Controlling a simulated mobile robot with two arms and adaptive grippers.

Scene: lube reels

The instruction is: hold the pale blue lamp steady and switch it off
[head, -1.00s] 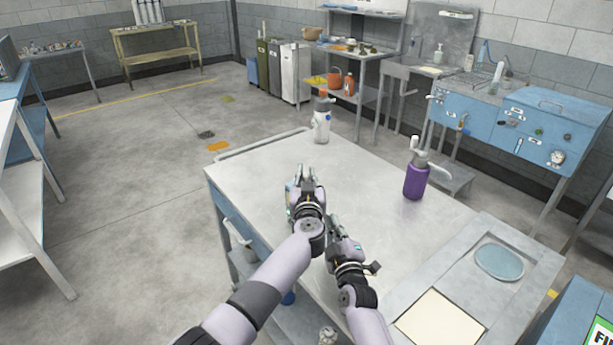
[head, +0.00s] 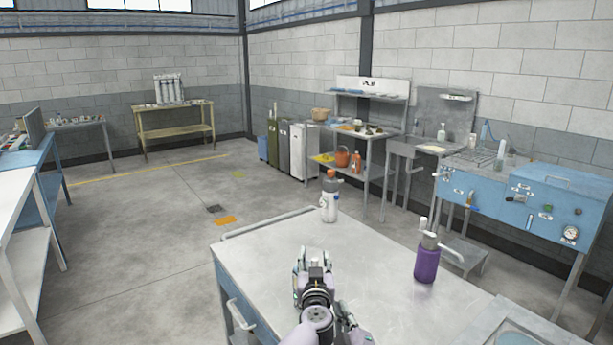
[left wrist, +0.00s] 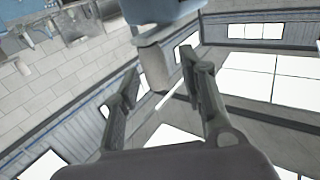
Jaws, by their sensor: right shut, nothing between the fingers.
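A pale blue body (left wrist: 165,10) with a grey cylindrical part (left wrist: 154,65) below it shows at the top of the left wrist view; it may be the lamp, cut off by the picture edge. I cannot make out the lamp or its switch in the head view. My left gripper (head: 314,258) is above the workbench; its fingers (left wrist: 162,85) are apart, with the grey part showing between and beyond their tips. I cannot tell whether either finger touches it. My right gripper (head: 343,314) is lower, just right of the left one, shut and empty, partly hidden.
A grey-topped workbench (head: 265,250) lies under my grippers. A purple bottle (head: 427,263) stands at its right, and a white bottle with an orange top (head: 329,206) at its far edge. A blue cabinet (head: 545,205) stands beyond at right. The bench's middle is clear.

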